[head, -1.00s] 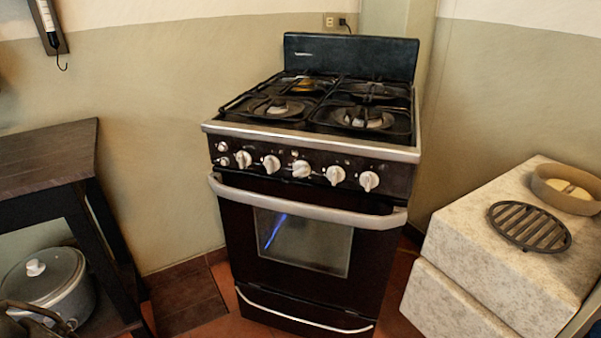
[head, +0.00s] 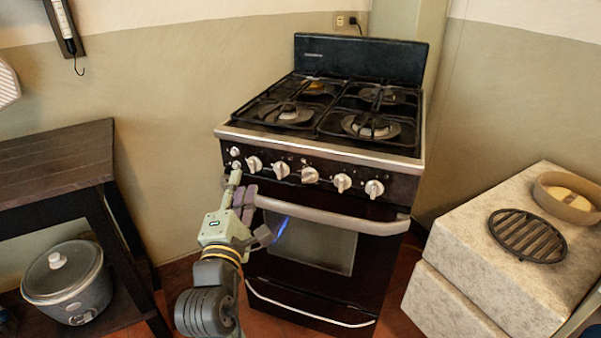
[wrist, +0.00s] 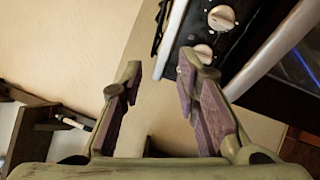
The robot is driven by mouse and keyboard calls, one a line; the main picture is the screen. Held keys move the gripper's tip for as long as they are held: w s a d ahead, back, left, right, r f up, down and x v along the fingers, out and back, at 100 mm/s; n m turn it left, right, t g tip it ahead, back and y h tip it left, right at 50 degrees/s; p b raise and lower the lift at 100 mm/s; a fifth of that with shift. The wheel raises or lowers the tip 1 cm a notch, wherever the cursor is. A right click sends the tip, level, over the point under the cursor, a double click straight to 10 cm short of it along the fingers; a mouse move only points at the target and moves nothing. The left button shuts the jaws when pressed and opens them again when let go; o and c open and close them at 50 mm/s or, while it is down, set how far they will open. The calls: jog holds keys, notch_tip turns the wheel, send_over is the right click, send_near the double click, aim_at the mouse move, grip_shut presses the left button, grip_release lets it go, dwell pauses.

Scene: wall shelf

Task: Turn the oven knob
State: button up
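The dark stove (head: 330,150) stands against the wall with its oven door closed. A row of several white knobs runs along its front panel, including a left knob (head: 254,163), a middle knob (head: 310,174) and a right knob (head: 374,188). My gripper (head: 243,184) is just below and in front of the panel's left end. In the wrist view my gripper (wrist: 158,73) is open and empty. Two knobs show beyond its right finger, a nearer knob (wrist: 202,53) and a farther knob (wrist: 221,17). Contact cannot be told.
The oven door's handle bar (head: 330,217) juts out below the knobs, close to my gripper. A dark wooden table (head: 50,165) with a pot (head: 62,285) beneath stands left. A pale stone block (head: 470,245) bearing a grate (head: 527,237) and a bowl (head: 566,212) stands right.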

aim_at(308, 179)
jog(key=d+f+n+g+h, duration=0.1)
jog(key=d+f+g+h, duration=0.2)
jog(key=d+f+h, duration=0.45)
jog(key=w+d+y, duration=0.1)
jog(key=w, duration=0.2)
jog(key=w+d+r+p, duration=0.1)
jog(key=w+d, duration=0.1)
jog(key=w, duration=0.1)
jog(key=w+d+r+y+p, duration=0.1)
jog(key=w+d, duration=0.1)
jog(key=w, duration=0.2)
jog(key=shift+d+y, duration=0.25)
jog(key=shift+y, duration=0.1)
grip_shut()
